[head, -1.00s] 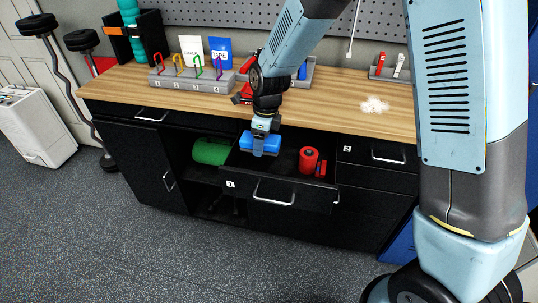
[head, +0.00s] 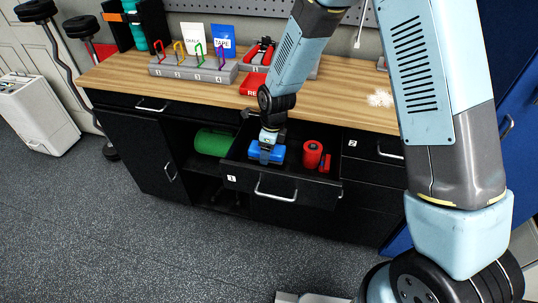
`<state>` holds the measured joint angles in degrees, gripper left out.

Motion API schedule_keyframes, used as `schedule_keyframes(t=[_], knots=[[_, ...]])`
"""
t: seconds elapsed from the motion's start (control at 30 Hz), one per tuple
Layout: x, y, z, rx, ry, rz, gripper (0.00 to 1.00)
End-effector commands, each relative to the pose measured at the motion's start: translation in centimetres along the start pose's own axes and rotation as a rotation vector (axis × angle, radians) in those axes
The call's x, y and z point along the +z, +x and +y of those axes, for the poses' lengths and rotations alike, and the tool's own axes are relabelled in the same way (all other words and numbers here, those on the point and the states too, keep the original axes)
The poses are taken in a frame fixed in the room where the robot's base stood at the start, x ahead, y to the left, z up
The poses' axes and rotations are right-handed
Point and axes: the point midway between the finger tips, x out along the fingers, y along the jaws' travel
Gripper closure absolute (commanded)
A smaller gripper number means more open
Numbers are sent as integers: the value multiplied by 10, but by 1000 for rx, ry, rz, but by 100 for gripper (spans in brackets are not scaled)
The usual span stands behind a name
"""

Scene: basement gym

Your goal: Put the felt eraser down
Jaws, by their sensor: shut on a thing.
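The felt eraser is a blue block (head: 257,155) inside the open drawer marked 1 (head: 285,188), in its left part. My gripper (head: 267,150) points down into the drawer and is shut on the blue block. The block sits low, below the drawer's rim; I cannot tell whether it touches the drawer floor. My fingers hide part of its top.
A red cylinder (head: 312,154) and a smaller red item (head: 325,163) are in the drawer to the right. A green roll (head: 212,142) lies on the shelf at left. A white powder patch (head: 380,98) marks the wooden worktop (head: 140,75). Drawer 2 (head: 373,146) is shut.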

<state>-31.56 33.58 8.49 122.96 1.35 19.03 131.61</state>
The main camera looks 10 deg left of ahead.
Motion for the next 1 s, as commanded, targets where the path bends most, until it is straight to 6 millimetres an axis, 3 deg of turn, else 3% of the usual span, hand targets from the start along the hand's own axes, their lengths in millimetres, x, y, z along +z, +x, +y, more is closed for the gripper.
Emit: schedule_keyframes(t=[0.17, 0.63, 0.67, 0.9, 1.0], knots=[[-3, 21, 0, 2, -1, 2, 79], [-3, 27, 0, 1, -1, 0, 79], [-3, 27, 0, 1, -1, 0, 32], [-4, 28, 1, 3, 0, 2, 9], [-4, 28, 1, 3, 0, 2, 9]])
